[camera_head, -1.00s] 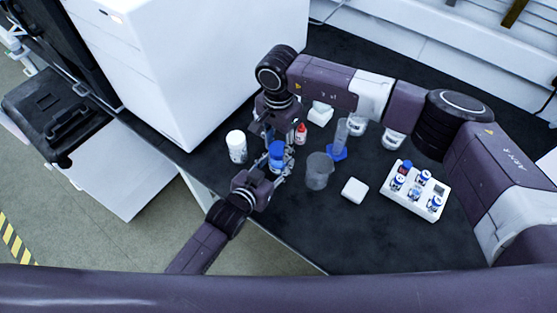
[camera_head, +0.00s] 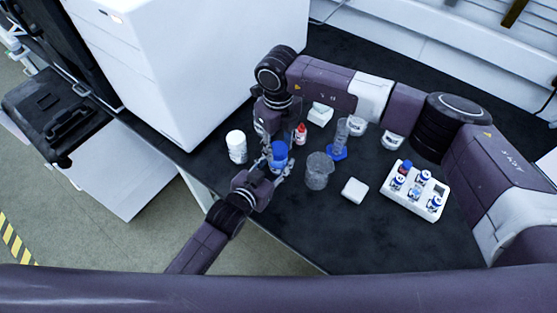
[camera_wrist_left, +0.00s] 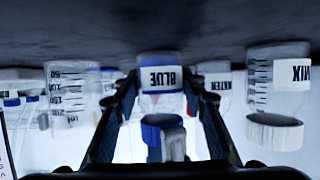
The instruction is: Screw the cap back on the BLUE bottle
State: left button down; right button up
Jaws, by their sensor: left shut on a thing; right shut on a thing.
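The BLUE bottle (camera_wrist_left: 160,78) is between the fingers of my left gripper (camera_wrist_left: 160,95) in the left wrist view, which is upside down. Its label reads BLUE. The blue cap (camera_head: 278,150) is at the bottle's mouth in the head view and also shows in the left wrist view (camera_wrist_left: 158,124). I cannot tell how far it is seated. My left gripper is shut on the bottle body from the front. My right gripper (camera_head: 276,142) is above it, pointing down, shut on the cap. The bottle body is mostly hidden in the head view.
A white-capped bottle (camera_head: 236,146) stands close on the left. A red-capped small bottle (camera_head: 300,134) stands behind, a beaker (camera_head: 318,172) and a blue-based cylinder (camera_head: 340,142) to the right. A vial rack (camera_head: 416,204) is farther right. The front of the black bench is clear.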

jog(key=m, duration=0.3)
jog(key=o, duration=1.4)
jog(key=shift+r, duration=0.1)
notch_tip(320, 180, up, 12)
jog(key=shift+f, duration=0.1)
pick_arm(q)
jog(key=c, duration=1.1)
grip_release()
jog(key=shift+c, duration=0.2)
